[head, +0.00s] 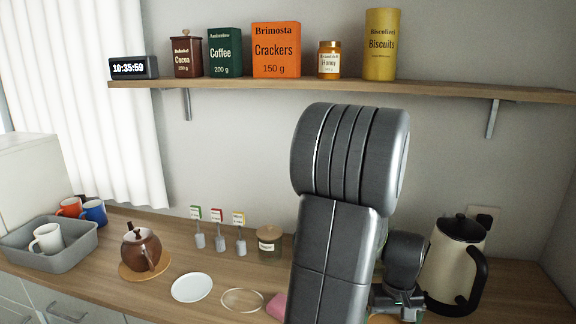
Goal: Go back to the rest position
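My arm rises in the middle of the head view and hides part of the counter behind it. My gripper (396,303) shows only in part at the bottom edge, low over the counter and left of the cream kettle (453,262). Its fingers are mostly hidden or cut off, so I cannot tell whether it is open or holds anything. An orange-yellow edge shows just below it.
A wooden shelf (330,88) with tins, boxes and a jar runs above. On the counter (190,262) stand a grey tray (66,260) with mugs, a brown teapot (141,250), a white plate (192,287), a glass dish (242,300) and a lidded jar (269,241).

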